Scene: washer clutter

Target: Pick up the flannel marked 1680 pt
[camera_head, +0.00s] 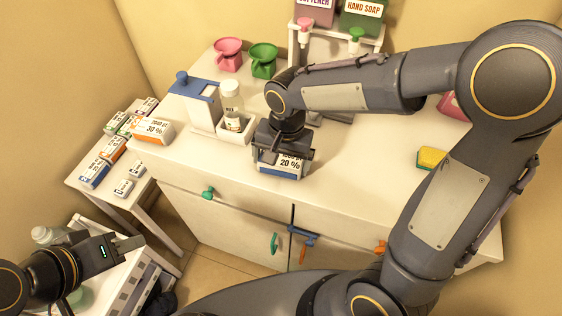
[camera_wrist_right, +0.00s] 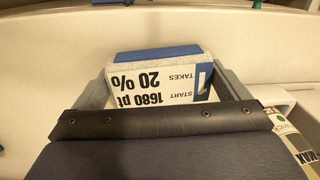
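The flannel marked 1680 pt (camera_head: 283,169) is a folded block, grey and blue with a white label, on the front part of the white counter. In the right wrist view, the flannel (camera_wrist_right: 155,85) shows its label upside down, with "1680 pt" and "20 %". My right gripper (camera_head: 284,150) is directly above and around it; in the wrist view its fingers (camera_wrist_right: 160,80) are spread to either side of the flannel, close to its ends. I cannot tell whether they touch it. My left gripper (camera_head: 130,243) is away at the lower left, with no object visible in it.
A white bottle (camera_head: 232,98) in a small tray and a blue-topped dispenser (camera_head: 194,95) stand just behind and left. Another labelled block (camera_head: 152,130) is at the counter's left end. A yellow sponge (camera_head: 432,157) lies right. The counter between is clear.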

